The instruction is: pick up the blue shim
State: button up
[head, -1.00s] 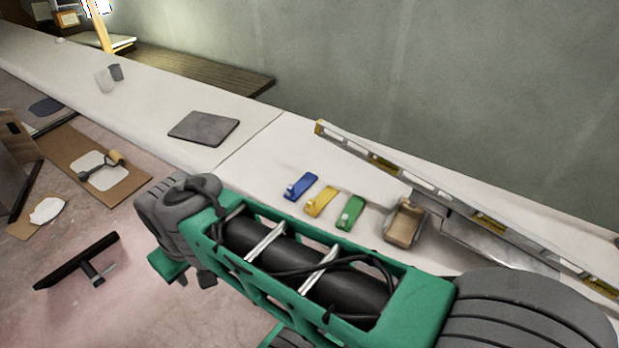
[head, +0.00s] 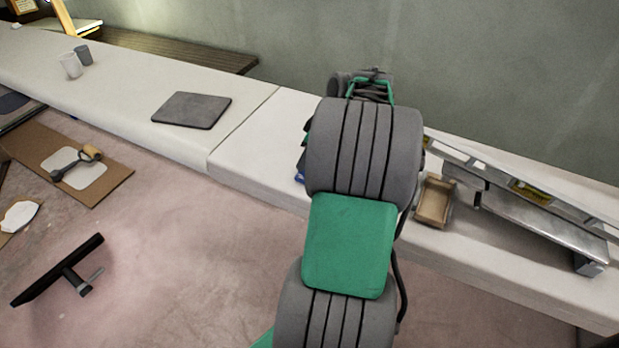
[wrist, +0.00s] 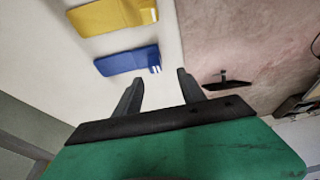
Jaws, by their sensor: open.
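The blue shim (wrist: 128,61) lies flat on the white bench top in the wrist view, a little beyond my gripper's fingers. In the head view only a small blue bit of it (head: 300,178) shows at the left edge of my arm; the rest is hidden. My gripper (wrist: 160,88) is open, with nothing between its two dark fingers. Its fingertips point toward the bench edge just to the right of the blue shim's near side, and the shim appears apart from them. In the head view my arm hides the gripper.
A yellow shim (wrist: 112,15) lies beside the blue one. A small open box (head: 434,201) and a long level (head: 520,187) are to the right on the bench. A dark grey mat (head: 192,110) and two cups (head: 70,65) are to the left. The bench's front edge is close by.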

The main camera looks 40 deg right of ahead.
jog(key=x, duration=0.7)
jog(key=shift+w+d+f, duration=0.15)
jog(key=shift+d+f, duration=0.25)
grip_shut()
